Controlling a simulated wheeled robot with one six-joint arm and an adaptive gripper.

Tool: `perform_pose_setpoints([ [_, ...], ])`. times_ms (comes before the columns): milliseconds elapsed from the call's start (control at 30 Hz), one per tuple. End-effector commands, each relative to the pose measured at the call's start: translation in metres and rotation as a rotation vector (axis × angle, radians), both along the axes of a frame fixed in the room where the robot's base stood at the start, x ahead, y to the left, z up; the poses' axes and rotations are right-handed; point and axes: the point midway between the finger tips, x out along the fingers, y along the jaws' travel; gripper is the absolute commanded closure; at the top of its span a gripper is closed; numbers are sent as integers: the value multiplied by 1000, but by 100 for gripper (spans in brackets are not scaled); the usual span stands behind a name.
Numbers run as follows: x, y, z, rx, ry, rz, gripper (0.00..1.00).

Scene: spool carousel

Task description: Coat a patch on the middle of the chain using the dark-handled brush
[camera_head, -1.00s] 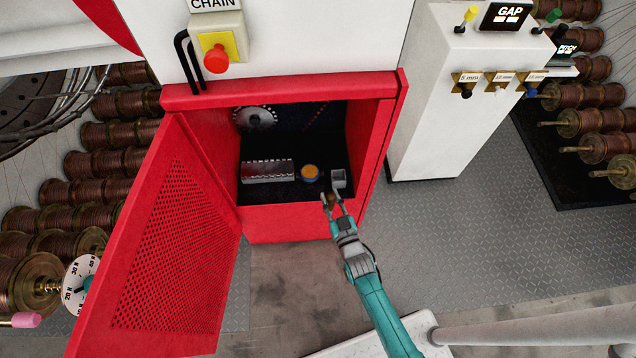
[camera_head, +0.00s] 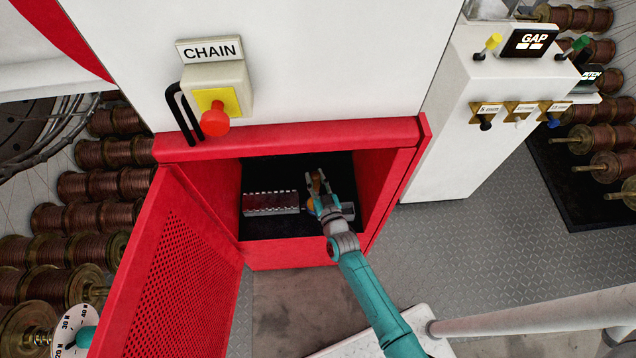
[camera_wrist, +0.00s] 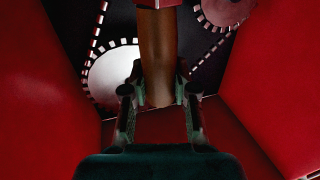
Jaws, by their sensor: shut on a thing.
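My gripper (camera_head: 317,187) is inside the open red cabinet, shut on the brown handle of the brush (camera_head: 316,180). In the wrist view my gripper (camera_wrist: 159,92) has its two fingers on either side of the brush handle (camera_wrist: 156,50), which points up and away. A reddish band shows at the handle's top; the bristles are out of view. The chain (camera_wrist: 96,38) runs up the cabinet's back at left, and another run (camera_wrist: 214,48) slants at right. It meets a large pale sprocket (camera_wrist: 112,78) and a smaller one (camera_wrist: 226,8). The handle hides part of the space between.
Red cabinet walls (camera_wrist: 270,105) stand close on the right and left. The perforated door (camera_head: 185,265) stands open at left.

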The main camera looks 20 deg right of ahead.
Motion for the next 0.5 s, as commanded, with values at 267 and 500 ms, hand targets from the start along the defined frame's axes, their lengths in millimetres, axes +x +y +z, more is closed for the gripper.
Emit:
perform_pose_setpoints([
  [267, 1, 0, -20, 0, 2, -1, 100],
  [500, 1, 0, -43, 0, 1, 0, 100],
])
